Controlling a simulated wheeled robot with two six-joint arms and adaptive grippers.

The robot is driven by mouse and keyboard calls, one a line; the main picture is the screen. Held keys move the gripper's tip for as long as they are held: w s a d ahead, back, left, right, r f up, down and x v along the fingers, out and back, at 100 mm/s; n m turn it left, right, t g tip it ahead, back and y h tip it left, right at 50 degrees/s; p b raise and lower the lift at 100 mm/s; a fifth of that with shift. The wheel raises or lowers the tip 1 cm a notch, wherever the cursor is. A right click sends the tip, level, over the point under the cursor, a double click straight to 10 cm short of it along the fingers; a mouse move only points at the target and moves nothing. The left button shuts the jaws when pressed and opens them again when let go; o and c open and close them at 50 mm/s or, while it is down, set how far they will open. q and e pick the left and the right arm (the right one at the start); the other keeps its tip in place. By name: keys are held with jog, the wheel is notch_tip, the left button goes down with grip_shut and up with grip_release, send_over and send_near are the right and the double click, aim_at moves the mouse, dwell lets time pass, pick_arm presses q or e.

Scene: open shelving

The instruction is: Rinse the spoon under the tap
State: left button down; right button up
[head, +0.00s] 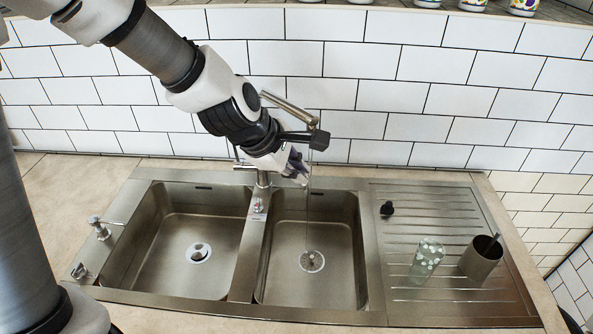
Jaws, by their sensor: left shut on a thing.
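My left gripper (297,167) reaches in from the upper left, over the right basin and close to the tap. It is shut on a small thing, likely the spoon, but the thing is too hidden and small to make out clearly. The tap spout (287,106) shows above and behind my wrist. Its base stands behind the divider between the basins. A thin vertical stream of water (308,215) falls beside the fingertips to the drain of the right basin (325,280). My right gripper is not in view.
The left basin (172,262) is empty. On the ribbed drainboard (430,203) stand a clear spotted glass (427,258), a brown cup (477,264) with a utensil in it, and a small black object (387,209). A soap dispenser (100,229) stands at left. White tiles close off the back.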

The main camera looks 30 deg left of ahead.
pick_arm(q)
jog(key=w+a+f, duration=0.2)
jog(key=w+a, duration=0.2)
jog(key=w, duration=0.7)
jog(key=shift+a+f, duration=0.15)
jog(key=shift+w, duration=0.1)
dwell(0.3)
